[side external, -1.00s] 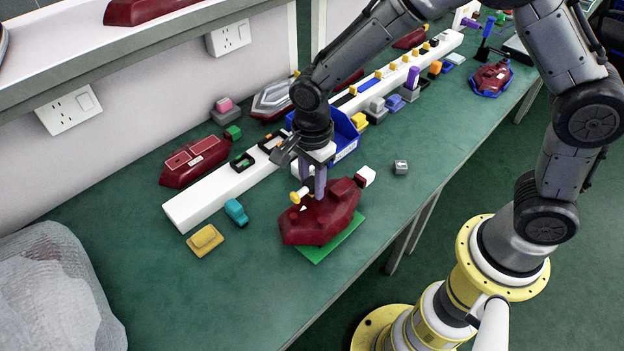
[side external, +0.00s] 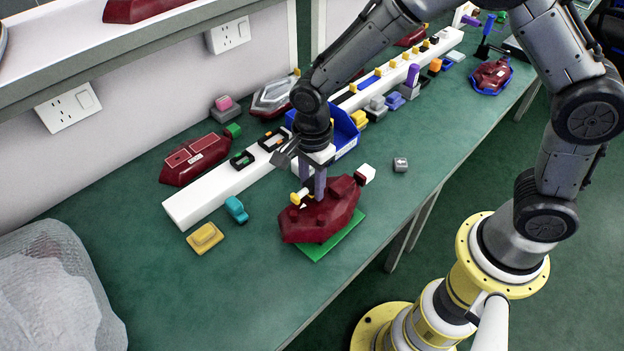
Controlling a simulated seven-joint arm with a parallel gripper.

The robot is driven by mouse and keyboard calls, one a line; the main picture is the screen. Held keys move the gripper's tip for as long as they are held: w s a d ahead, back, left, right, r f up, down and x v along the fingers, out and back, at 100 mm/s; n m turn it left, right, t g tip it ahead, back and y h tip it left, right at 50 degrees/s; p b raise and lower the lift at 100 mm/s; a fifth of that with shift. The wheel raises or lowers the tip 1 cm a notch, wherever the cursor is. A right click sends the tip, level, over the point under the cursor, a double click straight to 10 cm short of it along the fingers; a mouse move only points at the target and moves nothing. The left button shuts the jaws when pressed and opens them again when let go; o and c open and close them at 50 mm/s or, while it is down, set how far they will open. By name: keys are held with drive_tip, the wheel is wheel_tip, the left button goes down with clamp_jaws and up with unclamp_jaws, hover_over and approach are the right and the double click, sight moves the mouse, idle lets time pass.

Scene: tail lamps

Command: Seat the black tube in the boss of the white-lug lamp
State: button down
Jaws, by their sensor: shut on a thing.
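The white-lug lamp (side external: 325,217) is a dark red housing on a green mat (side external: 340,240) near the front of the bench. Its white lug (side external: 366,173) sticks out at the upper right, and a yellow knob (side external: 295,198) shows at its left. My gripper (side external: 314,194) points down over the upper left part of this lamp, with its purple-grey fingers close to the housing. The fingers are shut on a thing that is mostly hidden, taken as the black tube. The boss is hidden behind the fingers, and I cannot tell whether the tube is in it.
A long white rail (side external: 215,190) with small coloured parts runs behind the lamp. A blue bin (side external: 345,135) stands just behind my gripper.

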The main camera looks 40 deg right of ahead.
drive_tip(key=shift+f, duration=0.85)
drive_tip(key=shift+c, duration=2.2)
unclamp_jaws()
drive_tip(key=shift+r, duration=0.15)
wheel_tip(320, 180, up, 14)
drive_tip(key=shift+f, duration=0.2)
drive_tip(key=shift+d, duration=0.1)
